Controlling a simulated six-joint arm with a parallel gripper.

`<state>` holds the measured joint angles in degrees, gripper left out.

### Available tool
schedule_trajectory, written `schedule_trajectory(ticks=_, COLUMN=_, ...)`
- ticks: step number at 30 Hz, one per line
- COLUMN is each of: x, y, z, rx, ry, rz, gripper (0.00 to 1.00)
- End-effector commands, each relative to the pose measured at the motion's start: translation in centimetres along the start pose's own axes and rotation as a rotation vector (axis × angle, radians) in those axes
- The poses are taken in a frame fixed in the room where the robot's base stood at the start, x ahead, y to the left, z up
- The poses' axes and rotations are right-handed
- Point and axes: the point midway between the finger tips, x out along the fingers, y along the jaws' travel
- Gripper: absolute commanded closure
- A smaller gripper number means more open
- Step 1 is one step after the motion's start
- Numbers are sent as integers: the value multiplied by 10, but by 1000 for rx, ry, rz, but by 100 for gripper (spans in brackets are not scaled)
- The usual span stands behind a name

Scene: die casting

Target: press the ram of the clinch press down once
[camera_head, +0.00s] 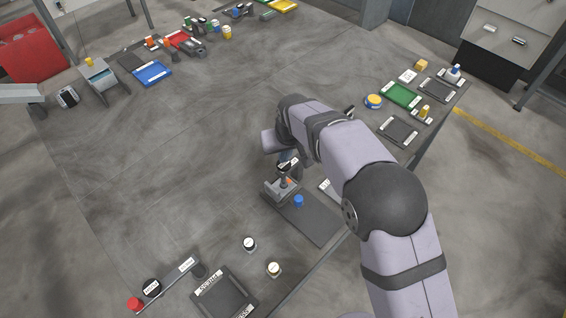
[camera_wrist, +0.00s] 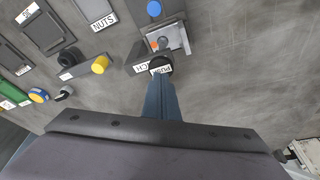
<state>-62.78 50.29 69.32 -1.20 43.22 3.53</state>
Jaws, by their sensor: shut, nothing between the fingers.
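The clinch press (camera_head: 277,189) is a small grey stand at the end of a dark mat (camera_head: 318,225), in front of my arm. It also shows in the wrist view (camera_wrist: 178,38). Its ram has a round black top (camera_head: 287,166) with a white label, seen just beyond my fingertips in the wrist view (camera_wrist: 160,66). An orange bit shows under the ram. My gripper (camera_wrist: 161,82) is shut and empty, its fingers over the near side of the ram top. I cannot tell whether they touch it. In the head view my arm largely hides the fingers.
A blue cylinder (camera_head: 298,201) stands on the mat beside the press. Two small labelled jars (camera_head: 249,244) (camera_head: 273,269) and a dark tray (camera_head: 224,294) lie nearer the front. Several trays, one green (camera_head: 401,95), line the right side.

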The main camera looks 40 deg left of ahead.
Motion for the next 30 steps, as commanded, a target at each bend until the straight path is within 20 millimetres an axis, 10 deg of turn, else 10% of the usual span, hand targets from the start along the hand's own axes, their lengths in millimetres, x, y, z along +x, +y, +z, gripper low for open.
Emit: schedule_trajectory(ticks=30, x=18, y=0, z=6, rx=0, ry=-2, rz=0, gripper=100)
